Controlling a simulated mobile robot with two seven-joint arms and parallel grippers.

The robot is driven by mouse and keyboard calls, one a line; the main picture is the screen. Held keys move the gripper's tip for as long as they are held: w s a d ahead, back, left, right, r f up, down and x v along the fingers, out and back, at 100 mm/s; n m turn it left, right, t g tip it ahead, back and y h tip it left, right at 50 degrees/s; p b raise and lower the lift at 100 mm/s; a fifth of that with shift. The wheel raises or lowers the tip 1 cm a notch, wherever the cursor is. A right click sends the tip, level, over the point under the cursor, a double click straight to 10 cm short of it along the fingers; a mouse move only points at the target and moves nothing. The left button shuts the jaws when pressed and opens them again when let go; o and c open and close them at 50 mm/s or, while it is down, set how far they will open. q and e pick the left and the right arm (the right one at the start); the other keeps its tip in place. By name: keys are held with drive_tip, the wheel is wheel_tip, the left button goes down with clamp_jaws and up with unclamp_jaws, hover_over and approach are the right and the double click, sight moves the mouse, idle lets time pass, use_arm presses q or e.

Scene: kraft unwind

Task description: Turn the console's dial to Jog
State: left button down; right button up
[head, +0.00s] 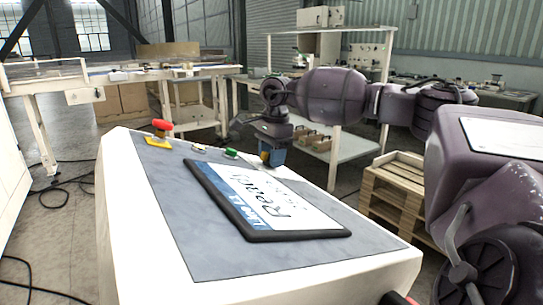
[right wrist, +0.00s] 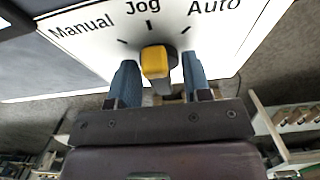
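The console (head: 125,225) stands in front of me in the head view, with a dark grey top. Its dial (right wrist: 156,62) has a yellow grip on a black base and sits below the printed words Manual, Jog and Auto in the right wrist view. I cannot tell surely which mark the dial points at. My right gripper (head: 272,150) is at the console's far right edge. In the right wrist view its blue fingers (right wrist: 159,85) are open on either side of the dial, with a gap on each side. My left gripper is not in view.
The console also carries a red button (head: 161,125) on a yellow base, a green button (head: 231,154) and a tilted screen (head: 275,203) reading Ready. A wooden pallet stack (head: 395,190) stands to the right. Cables (head: 70,185) lie on the floor at left.

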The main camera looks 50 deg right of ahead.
drive_tip(key=shift+r, duration=0.1)
wheel_tip(320, 180, up, 10)
drive_tip(key=d, duration=0.1)
drive_tip(key=shift+s+r+p, duration=0.15)
drive_tip(key=shift+r+p, duration=0.1)
drive_tip(key=shift+p, duration=0.1)
drive_tip(key=shift+s+d, duration=0.1)
idle(0.6)
